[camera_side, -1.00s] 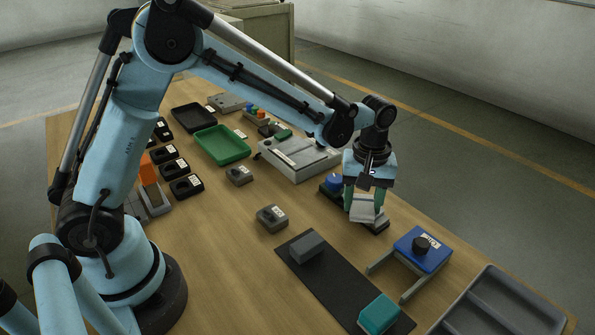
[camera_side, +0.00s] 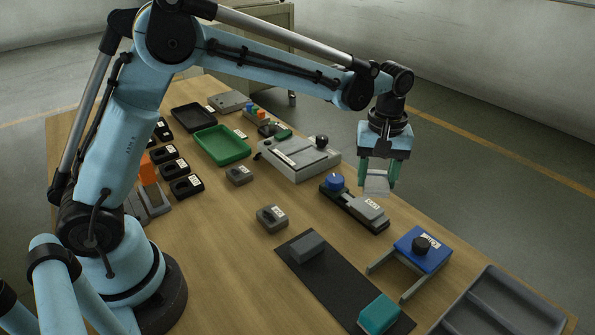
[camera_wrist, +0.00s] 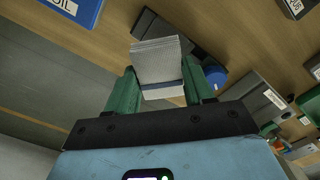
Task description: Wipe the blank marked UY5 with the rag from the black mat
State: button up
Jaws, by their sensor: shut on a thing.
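My gripper (camera_side: 379,178) is shut on a pale grey folded rag (camera_side: 376,186) and holds it in the air above and a little behind a dark fixture (camera_side: 352,208). The rag also shows between the green fingers in the wrist view (camera_wrist: 160,62). A grey blank (camera_side: 368,207) with a white label lies in the fixture, beside its blue knob (camera_side: 334,181). I cannot read its label surely, so I cannot tell whether it is UY5. Two other labelled grey blanks, one nearer (camera_side: 270,218) and one farther (camera_side: 239,176), lie on the table. The black mat (camera_side: 340,285) is in front.
On the mat are a grey block (camera_side: 307,247) and a teal block (camera_side: 378,314). A blue labelled piece with a black knob (camera_side: 424,248) stands right of it. A grey tray (camera_side: 490,310) is front right. A grey machine (camera_side: 298,158) and green tray (camera_side: 222,145) stand farther back.

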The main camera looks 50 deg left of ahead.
jog(key=shift+r, duration=1.65)
